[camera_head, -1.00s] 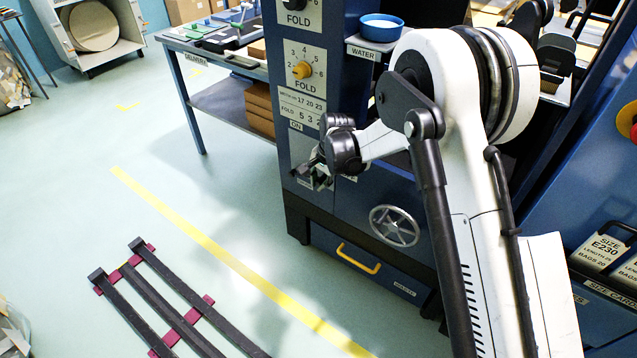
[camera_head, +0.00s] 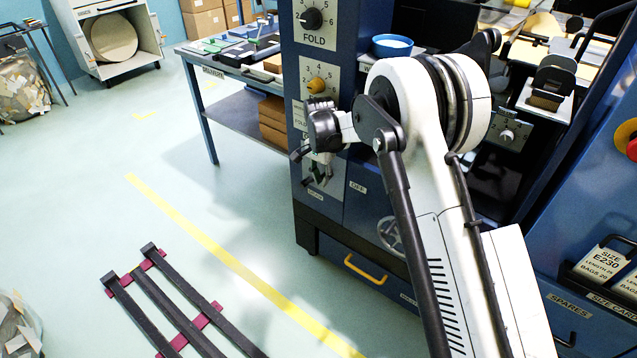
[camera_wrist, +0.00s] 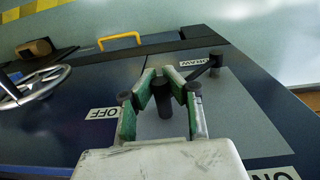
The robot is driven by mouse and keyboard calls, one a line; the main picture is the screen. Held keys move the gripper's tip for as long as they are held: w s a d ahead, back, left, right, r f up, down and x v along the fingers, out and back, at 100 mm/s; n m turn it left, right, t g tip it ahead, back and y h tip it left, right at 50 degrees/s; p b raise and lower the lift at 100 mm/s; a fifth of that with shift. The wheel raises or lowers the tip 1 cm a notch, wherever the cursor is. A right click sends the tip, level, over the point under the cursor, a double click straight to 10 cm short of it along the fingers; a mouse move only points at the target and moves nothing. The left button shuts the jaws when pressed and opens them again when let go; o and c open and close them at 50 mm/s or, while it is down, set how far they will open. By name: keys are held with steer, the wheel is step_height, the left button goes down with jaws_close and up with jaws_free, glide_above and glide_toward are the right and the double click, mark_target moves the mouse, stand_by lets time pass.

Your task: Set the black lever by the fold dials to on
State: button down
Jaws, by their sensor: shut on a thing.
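The black lever is on a light grey plate (camera_wrist: 235,115) in the front of a blue machine. In the wrist view, a dark upright grip (camera_wrist: 165,118) stands between the green-padded fingers of my gripper (camera_wrist: 162,74), which is shut on it. A shorter dark peg (camera_wrist: 207,66) sits just right of the fingers by the DRAW label; how it joins the held grip is unclear. The OFF label (camera_wrist: 101,114) is on the left, the ON label (camera_wrist: 274,174) at lower right. In the head view my gripper (camera_head: 319,172) is at the plate below the fold dials (camera_head: 316,85), and the lever is mostly hidden.
A spoked handwheel (camera_wrist: 32,88) and a yellow drawer handle (camera_wrist: 120,40) are near the lever. A bench (camera_head: 196,78) stands left of the machine. Dark rails (camera_head: 180,310) lie on the floor at lower left. The floor around the yellow line is clear.

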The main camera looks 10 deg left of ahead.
steer(key=c, duration=1.6)
jaws_free()
steer(key=shift+c, duration=0.2)
step_height(320, 180, up, 10)
steer(key=shift+r, duration=0.1)
steer(key=shift+c, duration=0.2)
